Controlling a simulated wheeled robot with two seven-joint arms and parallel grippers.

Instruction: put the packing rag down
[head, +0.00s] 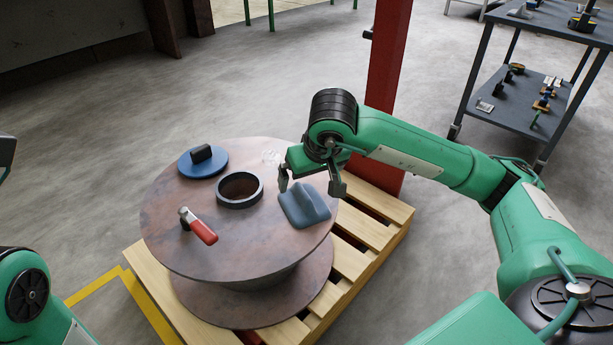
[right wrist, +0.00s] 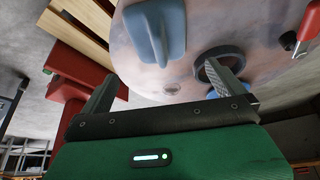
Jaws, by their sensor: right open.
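The packing rag (head: 304,207), a blue-grey folded cloth with a raised ridge, lies on the top flange of the steel reel (head: 165,235), near its right edge. It also shows in the right wrist view (right wrist: 153,38). My right gripper (head: 311,187) is open above and beside the rag, its fingers spread apart. In the right wrist view nothing shows between the fingers (right wrist: 163,80), and the rag appears beyond them. My left gripper does not show; only part of my left arm is at the lower left.
On the flange are a blue disc with a black handle (head: 203,163), a raised ring (head: 240,204) and a red-handled tool (head: 201,230). The reel stands on a wooden pallet (head: 350,258). A red post (head: 388,60) rises behind my right arm. A grey cart (head: 515,105) stands at the right.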

